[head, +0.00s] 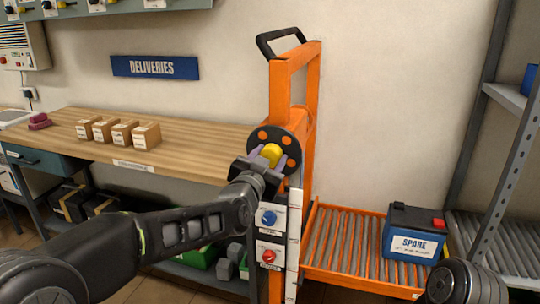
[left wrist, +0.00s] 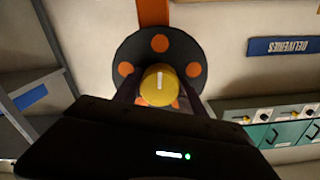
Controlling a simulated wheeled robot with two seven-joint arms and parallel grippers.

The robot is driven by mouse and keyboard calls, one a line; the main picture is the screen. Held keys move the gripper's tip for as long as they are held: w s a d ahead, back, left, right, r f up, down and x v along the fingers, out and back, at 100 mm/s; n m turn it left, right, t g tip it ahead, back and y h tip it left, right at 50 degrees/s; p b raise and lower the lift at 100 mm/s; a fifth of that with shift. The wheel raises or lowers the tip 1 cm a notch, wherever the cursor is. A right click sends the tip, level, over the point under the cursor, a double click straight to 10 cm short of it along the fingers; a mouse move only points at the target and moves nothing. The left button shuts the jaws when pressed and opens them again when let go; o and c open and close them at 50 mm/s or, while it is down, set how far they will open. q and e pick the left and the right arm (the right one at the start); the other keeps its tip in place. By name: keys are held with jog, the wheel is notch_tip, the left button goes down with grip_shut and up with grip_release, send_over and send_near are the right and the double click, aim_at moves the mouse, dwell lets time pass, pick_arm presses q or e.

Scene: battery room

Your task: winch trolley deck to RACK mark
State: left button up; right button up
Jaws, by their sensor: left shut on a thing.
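The orange trolley (head: 312,150) stands against the wall with a black handle on top. Its winch is a dark disc (head: 262,134) with orange spots and a yellow knob (head: 272,154) in front. My left gripper (head: 270,163) is shut on the yellow knob, which also shows between the fingers in the left wrist view (left wrist: 157,86) with a white line on its face. The roller deck (head: 340,240) sits low and carries a blue and black battery labelled SPARE (head: 414,234). A white scale strip (head: 293,235) runs up the mast; its marks are too small to read. My right gripper is out of view.
Below the winch are panels with a blue knob (head: 268,217) and a red knob (head: 268,256). A wooden bench (head: 190,150) with several small boxes stands left, under a DELIVERIES sign (head: 155,67). A grey metal rack (head: 515,140) stands right of the deck.

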pick_arm(q)
jog(key=shift+f+m, duration=0.15)
jog(key=shift+m, duration=1.25)
jog(key=o, duration=1.4)
jog(key=shift+s, duration=0.1)
jog(key=shift+v, duration=3.85)
